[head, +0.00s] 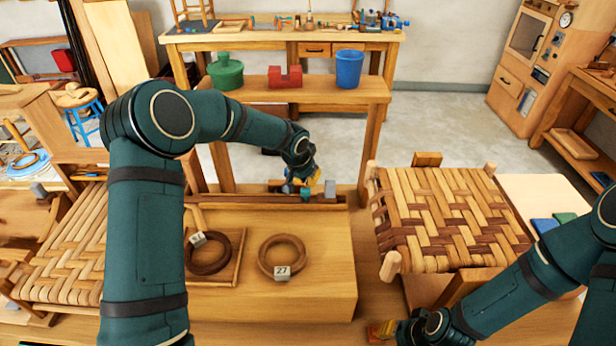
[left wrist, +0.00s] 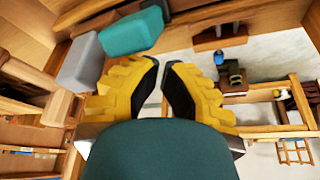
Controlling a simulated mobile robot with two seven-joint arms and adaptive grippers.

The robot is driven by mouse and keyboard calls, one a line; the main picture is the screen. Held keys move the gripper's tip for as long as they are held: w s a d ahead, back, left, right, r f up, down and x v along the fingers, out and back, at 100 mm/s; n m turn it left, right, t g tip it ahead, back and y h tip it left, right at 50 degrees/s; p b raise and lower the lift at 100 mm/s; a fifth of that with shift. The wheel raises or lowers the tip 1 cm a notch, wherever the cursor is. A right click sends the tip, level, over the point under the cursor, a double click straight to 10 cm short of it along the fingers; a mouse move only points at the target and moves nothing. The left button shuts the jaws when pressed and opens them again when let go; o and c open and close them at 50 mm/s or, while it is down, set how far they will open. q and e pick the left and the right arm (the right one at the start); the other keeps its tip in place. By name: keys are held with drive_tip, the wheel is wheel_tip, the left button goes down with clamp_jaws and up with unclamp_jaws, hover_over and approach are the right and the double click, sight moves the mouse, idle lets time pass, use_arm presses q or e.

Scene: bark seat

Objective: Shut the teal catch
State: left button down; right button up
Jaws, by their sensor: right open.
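The teal catch (left wrist: 132,32) shows as a teal block at the upper left of the left wrist view, next to a grey block (left wrist: 80,62). In the head view a small teal piece (head: 305,193) and the grey block (head: 330,187) stand at the back edge of the wooden bench. My left gripper (head: 314,181) is right at them, its yellow fingers partly hiding the teal piece. In the left wrist view its fingertips (left wrist: 163,68) are a narrow gap apart with nothing between them, below the catch. My right gripper (head: 384,330) is open, low at the bottom edge.
Two dark rings with number tags, 27 on one (head: 283,257), lie on the bench top (head: 310,290). A woven seat (head: 440,215) is at right. A shelf behind holds a green pot (head: 225,74), a red block (head: 285,78) and a blue bucket (head: 349,70).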

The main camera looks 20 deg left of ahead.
use_arm(q)
drive_tip(key=shift+d+r, duration=0.1)
drive_tip(key=shift+r, duration=0.2)
use_arm(e)
drive_tip(key=shift+r, duration=0.1)
use_arm(q)
drive_tip(key=shift+r, duration=0.1)
